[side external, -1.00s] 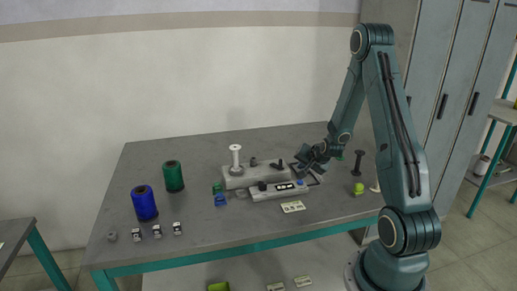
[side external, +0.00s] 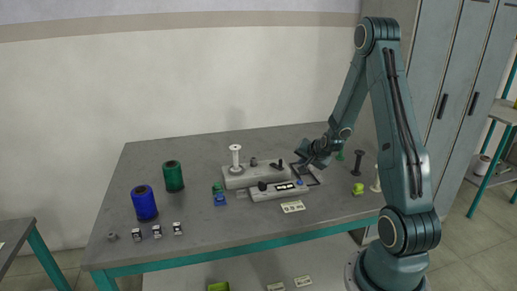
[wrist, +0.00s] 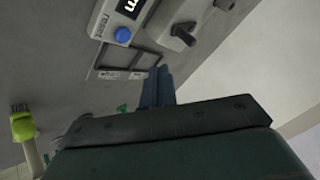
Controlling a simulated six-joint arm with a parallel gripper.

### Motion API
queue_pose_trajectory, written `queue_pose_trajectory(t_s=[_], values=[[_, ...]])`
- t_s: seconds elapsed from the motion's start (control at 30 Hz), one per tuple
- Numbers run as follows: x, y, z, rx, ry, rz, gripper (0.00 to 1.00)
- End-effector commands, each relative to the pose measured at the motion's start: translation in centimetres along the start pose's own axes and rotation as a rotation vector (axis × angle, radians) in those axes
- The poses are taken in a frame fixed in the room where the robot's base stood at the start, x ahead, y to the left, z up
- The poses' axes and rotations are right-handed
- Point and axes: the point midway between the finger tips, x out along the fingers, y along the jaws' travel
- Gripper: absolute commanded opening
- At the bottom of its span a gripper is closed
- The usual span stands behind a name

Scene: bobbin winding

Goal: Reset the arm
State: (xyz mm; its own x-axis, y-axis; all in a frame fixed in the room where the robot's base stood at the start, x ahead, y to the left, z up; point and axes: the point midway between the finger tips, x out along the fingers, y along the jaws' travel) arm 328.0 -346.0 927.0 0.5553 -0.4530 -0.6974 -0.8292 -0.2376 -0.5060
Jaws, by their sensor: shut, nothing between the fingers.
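My gripper (side external: 302,152) is shut and empty. In the side external view it hangs just above the right end of the grey winding machine (side external: 236,181), whose front box has a lit display. A white bobbin (side external: 235,154) stands upright on the machine's left part. In the wrist view my gripper's fingers (wrist: 157,84) are together beside a dark rectangular frame (wrist: 120,72) on the table. The machine's box with a blue button (wrist: 122,36) and a black lever (wrist: 184,34) shows beyond them.
A blue thread spool (side external: 144,204) and a green one (side external: 173,177) stand at the left. Small white-and-black pieces (side external: 157,231) lie at the front left.

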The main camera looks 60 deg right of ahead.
Motion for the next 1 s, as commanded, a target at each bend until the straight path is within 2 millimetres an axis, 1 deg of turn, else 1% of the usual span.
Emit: queue_pose_trajectory(t_s=[0.17,0.27,0.37,0.5,0.7,0.77,0.9,1.0], values=[[-0.9,-1.4,0.4,-0.04,-0.017,-0.01,0.0],[-2.1,-3.0,1.0,-0.09,-0.038,-0.02,0.0],[-3.7,-5.0,1.8,-0.157,-0.067,-0.034,0.0],[-6.7,-7.8,3.4,-0.271,-0.113,-0.053,0.0],[-11.5,-11.0,6.0,-0.436,-0.178,-0.083,0.0],[-13.0,-11.8,6.7,-0.485,-0.195,-0.091,0.0],[-16.6,-13.0,8.6,-0.597,-0.234,-0.113,0.0],[-19.2,-13.6,9.9,-0.676,-0.262,-0.129,0.0]])
